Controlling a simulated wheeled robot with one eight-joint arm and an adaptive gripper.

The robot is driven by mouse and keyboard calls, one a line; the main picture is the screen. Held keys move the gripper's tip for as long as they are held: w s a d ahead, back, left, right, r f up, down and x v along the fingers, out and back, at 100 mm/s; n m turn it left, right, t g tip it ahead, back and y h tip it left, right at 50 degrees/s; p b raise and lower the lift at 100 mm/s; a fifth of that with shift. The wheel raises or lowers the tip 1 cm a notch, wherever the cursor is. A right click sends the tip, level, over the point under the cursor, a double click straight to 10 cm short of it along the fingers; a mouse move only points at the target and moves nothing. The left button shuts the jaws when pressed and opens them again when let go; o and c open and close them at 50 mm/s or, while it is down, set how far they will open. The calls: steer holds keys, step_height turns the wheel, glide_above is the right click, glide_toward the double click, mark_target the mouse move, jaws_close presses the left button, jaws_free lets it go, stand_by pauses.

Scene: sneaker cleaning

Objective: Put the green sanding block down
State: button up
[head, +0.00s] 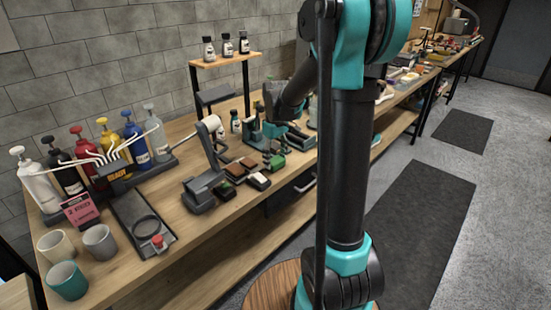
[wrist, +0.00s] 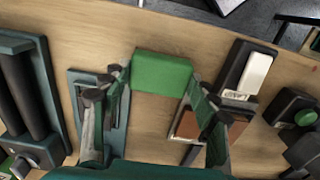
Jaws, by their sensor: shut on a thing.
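The green sanding block (wrist: 162,72) sits between the two fingertips of my gripper (wrist: 160,82) in the wrist view. The fingers press on its left and right ends, so the gripper is shut on it. In the head view the green block (head: 275,162) shows below my gripper (head: 279,153), close over the wooden workbench (head: 225,215). I cannot tell whether its underside touches the bench top.
A grey-teal tray (wrist: 76,82) lies left. Bare wood shows beyond the block.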

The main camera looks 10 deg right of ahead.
mark_target(276, 160)
steer(key=shift+f, duration=0.15)
steer(key=o, duration=1.2)
step_height(276, 160, up, 12)
steer(key=s+d+f+m+t, duration=0.1)
steer(key=s+f+m, duration=0.1)
steer(key=s+f, duration=0.3)
steer(key=s+d+f+m+t, duration=0.1)
steer(key=s+f+m, duration=0.1)
steer(key=s+f, duration=0.4)
steer(key=s+d+f+m+t, duration=0.2)
steer(key=s+f, duration=0.4)
steer(key=s, duration=0.5)
steer(key=shift+f+m, duration=0.2)
steer(key=shift+m, duration=0.4)
